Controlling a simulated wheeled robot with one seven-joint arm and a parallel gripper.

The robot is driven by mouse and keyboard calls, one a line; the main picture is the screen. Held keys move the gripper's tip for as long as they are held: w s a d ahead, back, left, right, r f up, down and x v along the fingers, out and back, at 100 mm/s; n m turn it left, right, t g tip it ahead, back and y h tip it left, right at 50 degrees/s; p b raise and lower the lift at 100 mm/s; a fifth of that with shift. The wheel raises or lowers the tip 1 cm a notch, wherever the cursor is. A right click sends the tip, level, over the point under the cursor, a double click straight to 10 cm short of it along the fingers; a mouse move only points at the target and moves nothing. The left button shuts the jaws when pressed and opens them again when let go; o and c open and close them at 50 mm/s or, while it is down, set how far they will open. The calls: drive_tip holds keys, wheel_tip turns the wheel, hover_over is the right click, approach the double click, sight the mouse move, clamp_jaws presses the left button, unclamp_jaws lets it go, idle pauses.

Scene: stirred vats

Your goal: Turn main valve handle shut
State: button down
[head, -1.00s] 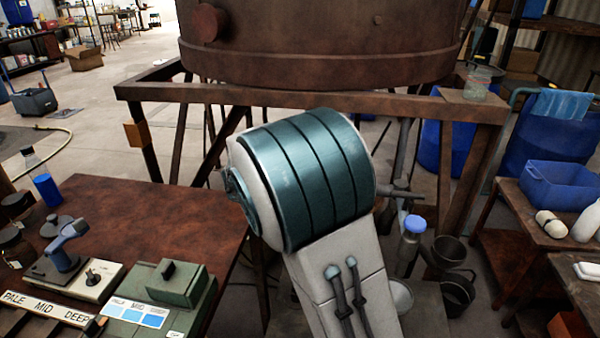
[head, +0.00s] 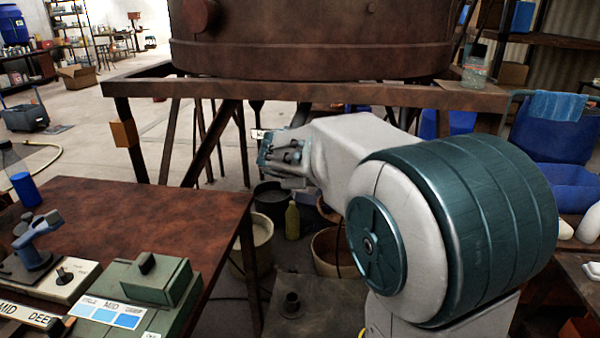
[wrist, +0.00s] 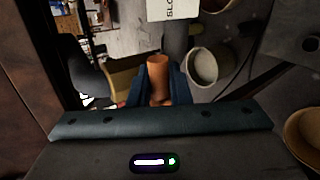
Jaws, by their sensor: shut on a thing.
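In the wrist view an orange-brown cylindrical handle (wrist: 158,70) stands between the two dark blue fingers of my gripper (wrist: 159,90). The gripper is shut on it. A grey pipe (wrist: 177,42) and a white label (wrist: 172,9) with partly cut-off lettering are just beyond it. In the head view my gripper end (head: 280,158) is below the front rail of the rusty vat's stand. The fingertips and handle cannot be made out there. A small white label (head: 258,135) shows beside my gripper. How far the valve is turned cannot be told.
The rusty vat (head: 310,40) rests on a brown frame (head: 350,94) above my arm. A brown table (head: 150,215) with instruments is at left. Buckets (head: 262,240) and a yellow-green bottle (head: 292,220) stand on the floor below. Blue drums are at right.

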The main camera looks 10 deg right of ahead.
drive_tip(key=shift+f+m+y+b, duration=0.1)
drive_tip(key=shift+m+y+b, duration=0.2)
drive_tip(key=shift+y, duration=0.1)
idle(0.3)
drive_tip(key=c, duration=1.4)
unclamp_jaws()
drive_tip(key=p+v, duration=0.2)
drive_tip(key=v, duration=1.2)
drive_tip(key=shift+f, duration=0.25)
drive_tip(key=shift+s+d, duration=0.1)
drive_tip(key=shift+s, duration=0.05)
